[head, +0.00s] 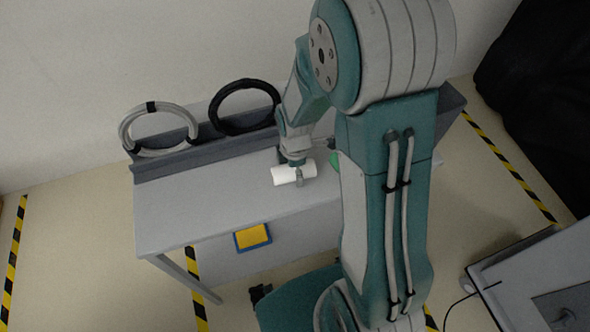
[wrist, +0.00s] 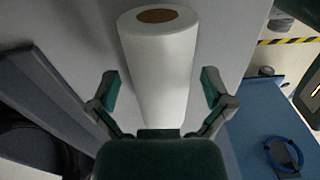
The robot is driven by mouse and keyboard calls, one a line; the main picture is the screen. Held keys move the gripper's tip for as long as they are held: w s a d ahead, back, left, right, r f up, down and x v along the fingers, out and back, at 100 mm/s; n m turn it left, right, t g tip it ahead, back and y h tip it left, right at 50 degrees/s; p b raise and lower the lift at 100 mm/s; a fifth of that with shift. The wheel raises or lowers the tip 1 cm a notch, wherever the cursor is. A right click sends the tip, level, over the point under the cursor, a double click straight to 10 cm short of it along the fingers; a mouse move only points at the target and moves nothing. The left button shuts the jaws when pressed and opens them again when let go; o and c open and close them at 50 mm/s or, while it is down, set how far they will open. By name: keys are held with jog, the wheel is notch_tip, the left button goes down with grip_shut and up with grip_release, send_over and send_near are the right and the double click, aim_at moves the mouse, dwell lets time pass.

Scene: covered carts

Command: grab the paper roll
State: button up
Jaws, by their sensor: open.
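The white paper roll (head: 287,174) lies on its side on the grey table (head: 170,215). In the wrist view the paper roll (wrist: 160,65) runs lengthwise between the fingers, with its brown core end at the top. My gripper (head: 299,171) is over the roll in the head view. In the wrist view my gripper (wrist: 162,92) is open, with one green-padded finger on each side of the roll and a visible gap on both sides. The lower end of the roll is close to the palm; I cannot tell if they touch.
A grey cable coil (head: 158,130) and a black coil (head: 243,107) lean at the table's raised back edge. A green object (head: 335,159) is partly hidden behind my arm. A yellow and blue panel (head: 252,237) is on the table's front. The table's left part is clear.

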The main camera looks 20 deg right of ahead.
jog(key=shift+a, duration=0.4)
jog(key=c, duration=1.3)
jog(key=shift+d, duration=0.1)
jog(key=shift+d+r, duration=0.1)
